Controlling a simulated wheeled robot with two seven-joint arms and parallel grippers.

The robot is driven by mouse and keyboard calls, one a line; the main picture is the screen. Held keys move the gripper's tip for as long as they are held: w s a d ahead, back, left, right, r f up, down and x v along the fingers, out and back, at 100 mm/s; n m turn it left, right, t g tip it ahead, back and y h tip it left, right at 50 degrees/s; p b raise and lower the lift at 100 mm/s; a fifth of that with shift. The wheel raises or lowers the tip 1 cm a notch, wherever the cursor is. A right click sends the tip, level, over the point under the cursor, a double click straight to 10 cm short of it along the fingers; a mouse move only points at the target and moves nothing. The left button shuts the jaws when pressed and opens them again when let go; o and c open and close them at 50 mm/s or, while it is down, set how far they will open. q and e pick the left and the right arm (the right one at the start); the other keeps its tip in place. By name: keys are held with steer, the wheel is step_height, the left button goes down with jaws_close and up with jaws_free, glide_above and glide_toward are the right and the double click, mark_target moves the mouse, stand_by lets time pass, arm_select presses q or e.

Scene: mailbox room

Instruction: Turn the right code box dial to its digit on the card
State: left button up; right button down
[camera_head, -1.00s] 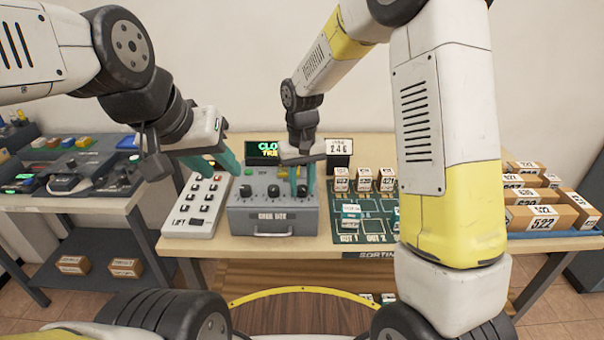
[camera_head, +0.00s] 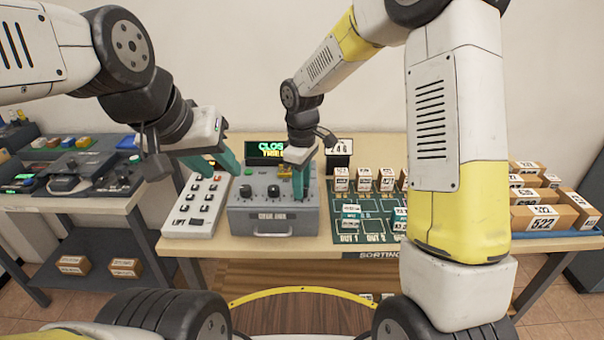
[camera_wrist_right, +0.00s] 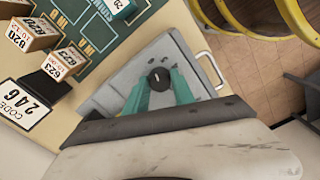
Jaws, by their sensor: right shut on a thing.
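The grey code box (camera_head: 240,222) stands on the table, with a handle on its front. Its left dial (camera_head: 246,191) and middle dial (camera_head: 273,191) are black knobs in plain view. My right gripper (camera_head: 298,184) points down over the right dial, which it hides in the head view. In the right wrist view the black right dial (camera_wrist_right: 158,78) with a pale mark sits between the teal fingertips, which are shut on it. The card (camera_wrist_right: 27,104) reads CODE 246; its top is partly covered in the head view. My left gripper (camera_head: 216,160) is empty, fingers apart, above the keypad.
A white keypad (camera_head: 197,203) stands left of the code box. A green-lit display (camera_head: 266,150) is behind it. A sorting mat (camera_head: 365,215) with small labelled boxes lies to the right. Brown parcels (camera_head: 541,218) are at the far right.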

steer(key=shift+n, duration=0.5)
steer(key=c, duration=1.1)
jaws_free()
steer(key=shift+o, duration=0.2)
step_height(320, 180, up, 7)
steer(key=shift+f, duration=0.1)
steer(key=shift+r, duration=0.55)
